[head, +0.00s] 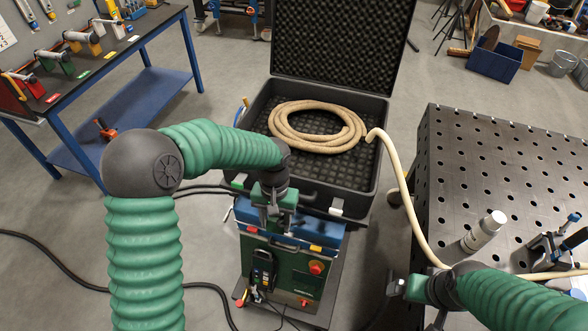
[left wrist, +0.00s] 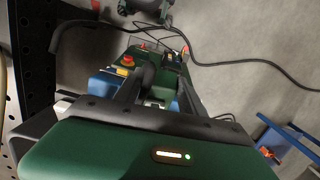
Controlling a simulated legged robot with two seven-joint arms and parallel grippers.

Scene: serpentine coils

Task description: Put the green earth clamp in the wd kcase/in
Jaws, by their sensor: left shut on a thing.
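The open black case (head: 260,118) stands on the floor at the middle, its lid raised at the back and foam inside. My left gripper (head: 272,208) is at the case's front edge, above the green and blue welding machine (head: 262,240). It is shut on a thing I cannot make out. In the left wrist view its body fills the lower part, and its dark fingers (left wrist: 150,92) point at the machine (left wrist: 150,58). I cannot pick out the green earth clamp for certain. My right gripper (head: 394,288) is low by the perforated table; its fingers are too unclear to judge.
A coiled beige hose (head: 305,140) lies in the case; its end runs right to the perforated table (head: 480,165). A spray can (head: 484,232) stands there. A workbench (head: 110,55) with hand tools is at left. Black cables (head: 60,270) cross the floor.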

